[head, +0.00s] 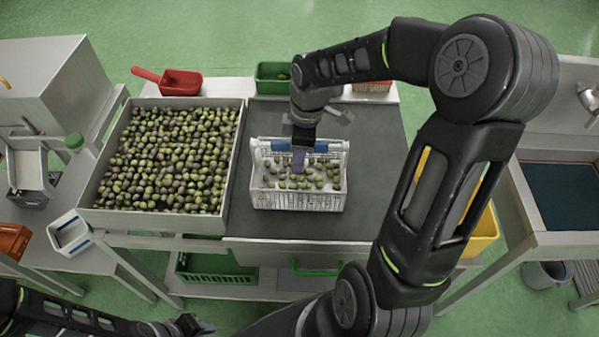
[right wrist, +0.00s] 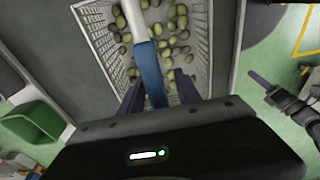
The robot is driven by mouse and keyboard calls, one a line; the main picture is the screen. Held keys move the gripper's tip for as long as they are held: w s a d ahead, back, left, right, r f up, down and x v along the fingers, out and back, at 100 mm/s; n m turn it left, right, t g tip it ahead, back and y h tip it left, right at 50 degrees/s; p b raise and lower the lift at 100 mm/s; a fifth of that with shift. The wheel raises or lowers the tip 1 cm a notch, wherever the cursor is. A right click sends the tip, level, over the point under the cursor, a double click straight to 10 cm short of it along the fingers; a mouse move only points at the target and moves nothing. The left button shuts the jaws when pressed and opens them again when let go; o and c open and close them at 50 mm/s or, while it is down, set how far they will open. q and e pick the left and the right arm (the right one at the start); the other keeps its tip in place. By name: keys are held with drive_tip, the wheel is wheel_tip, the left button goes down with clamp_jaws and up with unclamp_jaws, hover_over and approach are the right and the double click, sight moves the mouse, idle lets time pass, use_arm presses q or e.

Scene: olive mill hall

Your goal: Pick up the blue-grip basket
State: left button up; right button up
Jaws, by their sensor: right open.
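The white basket (head: 300,200) holds several olives and stands on the dark mat. Its handle bar crosses the top and carries a blue grip (head: 276,144). My right gripper (head: 300,160) is over the basket from above, at the grip. In the right wrist view the blue grip (right wrist: 151,75) runs between the two dark fingers of my right gripper (right wrist: 158,84), which are open on either side of it. I cannot tell whether they touch it. My left gripper (head: 197,325) is low at the bottom left, away from the basket; its jaws are unclear.
A wide tray of olives (head: 235,130) stands close left of the basket. A red scoop (head: 181,83) and a green container (head: 272,77) are behind. The dark mat (head: 383,150) is bare right of the basket. A sink (head: 565,195) is at far right.

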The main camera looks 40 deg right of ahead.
clamp_jaws()
idle(0.3)
idle(1.1)
